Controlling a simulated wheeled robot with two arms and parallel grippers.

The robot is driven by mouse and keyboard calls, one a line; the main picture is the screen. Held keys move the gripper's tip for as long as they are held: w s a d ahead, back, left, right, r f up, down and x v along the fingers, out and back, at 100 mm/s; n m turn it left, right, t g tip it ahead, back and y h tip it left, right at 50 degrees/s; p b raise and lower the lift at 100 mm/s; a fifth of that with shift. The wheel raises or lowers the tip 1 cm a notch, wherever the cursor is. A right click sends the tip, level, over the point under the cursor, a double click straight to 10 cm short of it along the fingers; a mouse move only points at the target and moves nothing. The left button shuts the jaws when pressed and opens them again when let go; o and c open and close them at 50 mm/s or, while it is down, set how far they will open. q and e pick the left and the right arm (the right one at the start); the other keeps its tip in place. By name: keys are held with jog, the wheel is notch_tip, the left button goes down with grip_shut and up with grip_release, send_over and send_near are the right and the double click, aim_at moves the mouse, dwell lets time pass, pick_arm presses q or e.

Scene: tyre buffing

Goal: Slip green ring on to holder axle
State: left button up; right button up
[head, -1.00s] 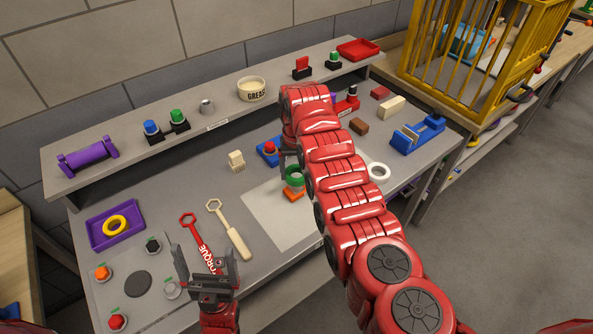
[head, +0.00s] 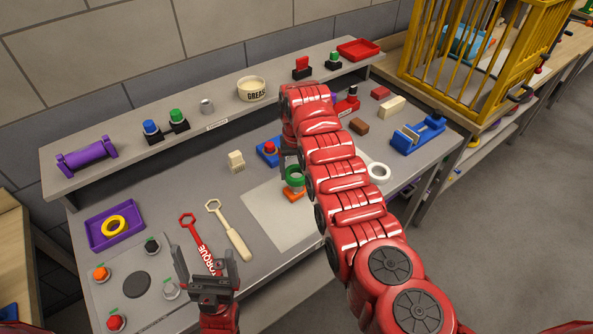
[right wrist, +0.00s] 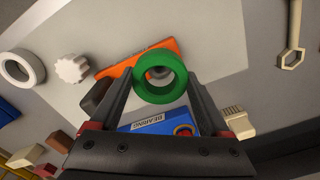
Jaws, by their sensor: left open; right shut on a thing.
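The green ring (head: 294,177) is held upright by my right gripper (head: 289,163), low over the front of the workbench. In the right wrist view the green ring (right wrist: 160,76) sits between the two fingertips (right wrist: 159,88). An orange piece (head: 292,196), seemingly the holder, lies just below the ring; it also shows behind the ring in the right wrist view (right wrist: 112,71). I cannot make out its axle, nor tell whether ring and holder touch. My left gripper (head: 206,262) is open and empty above the front edge, near the red torque wrench (head: 196,236).
A blue bearing box (right wrist: 152,126) is close behind the ring. A white ring (head: 378,173) lies right of my right arm. A cream wrench (head: 230,230), a purple tray (head: 91,235) and a button panel (head: 109,292) lie left. A shelf (head: 225,126) runs along the back.

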jog(key=shift+f+b, duration=0.55)
jog(key=shift+f, duration=0.4)
jog(key=o, duration=1.4)
jog(key=shift+r, duration=0.1)
notch_tip(320, 180, up, 4)
jog(key=shift+r+p, duration=0.1)
jog(key=shift+p, duration=0.25)
jog(key=shift+r, duration=0.25)
jog(key=shift+r, duration=0.1)
